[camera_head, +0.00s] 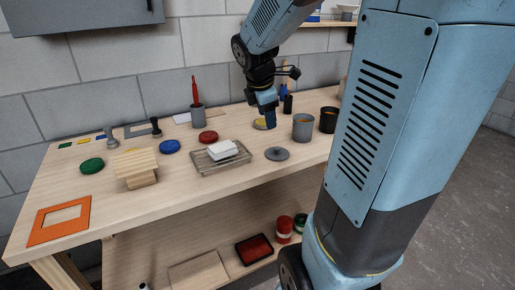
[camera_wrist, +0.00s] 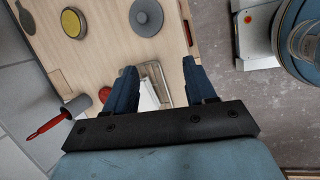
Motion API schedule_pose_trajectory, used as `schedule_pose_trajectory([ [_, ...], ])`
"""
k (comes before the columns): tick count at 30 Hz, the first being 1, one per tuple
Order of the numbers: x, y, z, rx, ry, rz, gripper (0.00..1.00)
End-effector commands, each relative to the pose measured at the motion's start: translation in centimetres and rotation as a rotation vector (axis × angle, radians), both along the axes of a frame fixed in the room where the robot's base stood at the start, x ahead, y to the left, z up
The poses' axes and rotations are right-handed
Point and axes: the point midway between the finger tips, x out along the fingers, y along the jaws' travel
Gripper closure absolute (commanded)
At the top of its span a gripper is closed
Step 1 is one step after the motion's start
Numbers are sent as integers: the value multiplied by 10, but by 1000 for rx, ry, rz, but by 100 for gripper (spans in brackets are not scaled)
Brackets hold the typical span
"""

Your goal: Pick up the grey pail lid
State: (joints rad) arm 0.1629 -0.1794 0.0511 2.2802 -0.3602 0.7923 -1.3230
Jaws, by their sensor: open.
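The grey pail lid (camera_head: 277,154) is a flat round disc with a small knob. It lies on the bench right of the wire rack and in front of the grey pail (camera_head: 303,128). In the wrist view the lid (camera_wrist: 146,17) is at the top centre, beyond my fingertips and apart from them. My gripper (camera_wrist: 160,68) is open, with nothing between its fingers but the bench and rack behind. In the head view my gripper (camera_head: 270,120) points down near a yellow disc (camera_head: 259,124), behind the lid; its fingers are small there.
A wire rack (camera_head: 207,168) with white blocks stands left of the lid. A dark pail (camera_head: 328,120) stands beside the grey one. Red disc (camera_head: 208,137) and blue disc (camera_head: 170,146) lie farther left. Bare bench surrounds the lid.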

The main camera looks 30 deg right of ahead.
Motion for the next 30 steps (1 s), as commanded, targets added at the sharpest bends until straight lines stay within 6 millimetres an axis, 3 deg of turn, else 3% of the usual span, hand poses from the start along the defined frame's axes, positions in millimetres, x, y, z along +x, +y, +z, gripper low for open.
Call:
schedule_pose_trajectory([
  [6, 40, -27, -33, -118, 170, 326, 45],
  [12, 56, -39, -49, -164, 246, 481, 45],
  [17, 60, -45, -63, -172, 262, 508, 45],
  [30, 71, -68, -124, -171, 259, 506, 45],
])
